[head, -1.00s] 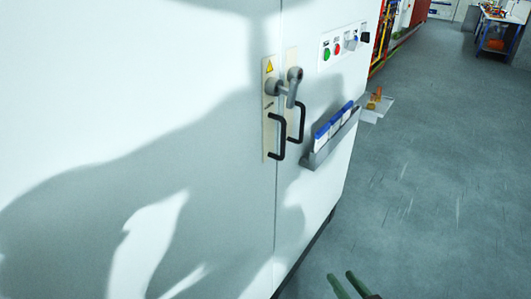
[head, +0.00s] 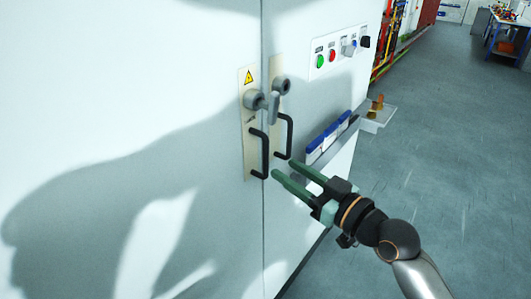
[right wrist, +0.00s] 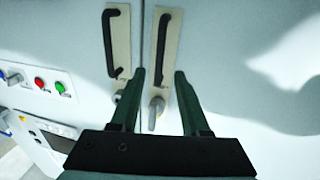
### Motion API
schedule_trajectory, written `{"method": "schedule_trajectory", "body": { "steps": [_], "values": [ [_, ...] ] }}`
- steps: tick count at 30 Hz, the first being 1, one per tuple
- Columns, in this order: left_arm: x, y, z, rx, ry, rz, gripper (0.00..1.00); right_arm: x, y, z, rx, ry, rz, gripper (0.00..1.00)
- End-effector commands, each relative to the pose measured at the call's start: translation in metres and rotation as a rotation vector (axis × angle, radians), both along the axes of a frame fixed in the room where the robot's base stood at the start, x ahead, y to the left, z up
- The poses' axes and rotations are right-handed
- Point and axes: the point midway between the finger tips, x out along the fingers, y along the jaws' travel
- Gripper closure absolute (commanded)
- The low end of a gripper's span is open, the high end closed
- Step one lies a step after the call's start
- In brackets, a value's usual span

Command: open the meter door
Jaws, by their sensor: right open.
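The meter door seems to be part of a white cabinet front with two door leaves, the left leaf (head: 130,90) and the right leaf (head: 300,90), meeting at a vertical seam. Each leaf has a beige plate with a black bar handle, a left handle (head: 259,153) and a right handle (head: 285,136). A grey rotary latch lever (head: 272,106) sits above the handles and hangs down across the seam. My right gripper (head: 283,169) is open and empty, its green fingertips close to the lower ends of the handles. In the right wrist view both handles (right wrist: 163,50) lie beyond the open fingers (right wrist: 155,78).
A panel with green, red and other knobs (head: 340,50) is right of the handles. A rack with blue-and-white binders (head: 328,137) projects below it, close to my right gripper. Open grey floor (head: 450,170) lies to the right. A blue cart (head: 508,38) stands far off.

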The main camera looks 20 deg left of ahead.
Motion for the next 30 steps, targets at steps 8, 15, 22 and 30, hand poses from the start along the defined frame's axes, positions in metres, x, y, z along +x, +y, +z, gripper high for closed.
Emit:
{"method": "schedule_trajectory", "body": {
  "steps": [8,15,22,30],
  "values": [
    [0.0,0.0,0.007,0.0,0.001,0.0,0.5,0.025,0.043,0.002,0.002,0.0,0.0,0.54],
    [0.0,0.0,0.008,0.001,0.001,-0.001,0.5,0.038,0.062,0.001,0.002,0.0,-0.001,0.54],
    [0.0,0.0,0.008,0.001,0.001,-0.001,0.5,0.04,0.066,0.0,-0.001,-0.001,-0.001,0.54],
    [0.0,0.0,0.008,0.001,0.0,-0.001,0.5,0.04,0.066,0.0,0.0,-0.001,-0.001,0.64]
  ]
}}
